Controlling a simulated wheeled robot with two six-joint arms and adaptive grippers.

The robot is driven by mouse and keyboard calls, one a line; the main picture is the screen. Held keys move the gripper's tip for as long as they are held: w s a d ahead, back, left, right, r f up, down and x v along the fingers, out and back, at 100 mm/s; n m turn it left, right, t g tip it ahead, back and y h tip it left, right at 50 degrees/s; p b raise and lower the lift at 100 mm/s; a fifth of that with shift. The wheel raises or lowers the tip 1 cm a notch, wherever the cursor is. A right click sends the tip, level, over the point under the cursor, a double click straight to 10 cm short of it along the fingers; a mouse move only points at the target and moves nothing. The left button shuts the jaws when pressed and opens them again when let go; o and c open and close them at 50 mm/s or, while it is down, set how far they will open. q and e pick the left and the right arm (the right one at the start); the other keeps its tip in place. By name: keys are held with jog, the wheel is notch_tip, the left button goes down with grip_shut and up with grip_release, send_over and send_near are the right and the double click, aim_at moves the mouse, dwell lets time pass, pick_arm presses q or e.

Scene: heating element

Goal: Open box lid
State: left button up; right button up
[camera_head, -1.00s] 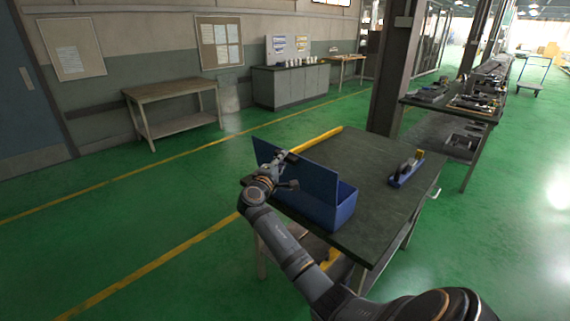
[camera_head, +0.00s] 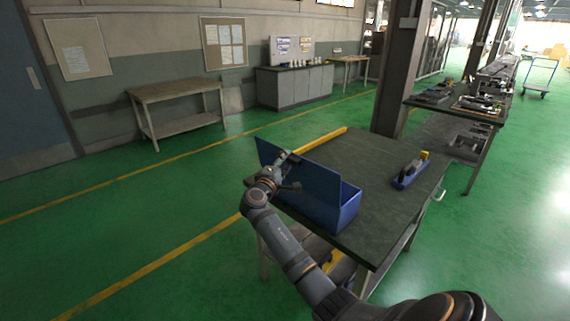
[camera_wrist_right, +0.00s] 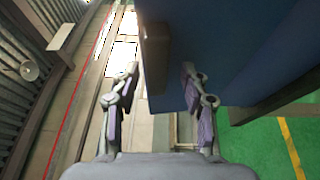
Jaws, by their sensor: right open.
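The blue box (camera_head: 350,208) stands on the dark-topped table, near its front-left edge. Its blue lid (camera_head: 318,185) is raised and stands nearly upright along the box's left side. My right gripper (camera_head: 286,171) is at the outer left face of the lid, near its upper part. In the right wrist view the gripper (camera_wrist_right: 160,95) is open, its two fingers spread apart. The blue lid (camera_wrist_right: 235,45) fills the upper right there, and a brownish piece (camera_wrist_right: 155,55) on it shows between the fingers. Contact cannot be told. My left gripper is not in view.
The table (camera_head: 378,165) has free room behind and right of the box. A small blue holder with parts (camera_head: 411,172) lies near its right edge. A dark pillar (camera_head: 398,75) rises behind it. The green floor to the left is clear.

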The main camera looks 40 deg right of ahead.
jog(key=v, duration=1.1)
jog(key=shift+a, duration=0.35)
jog(key=shift+s, duration=0.15)
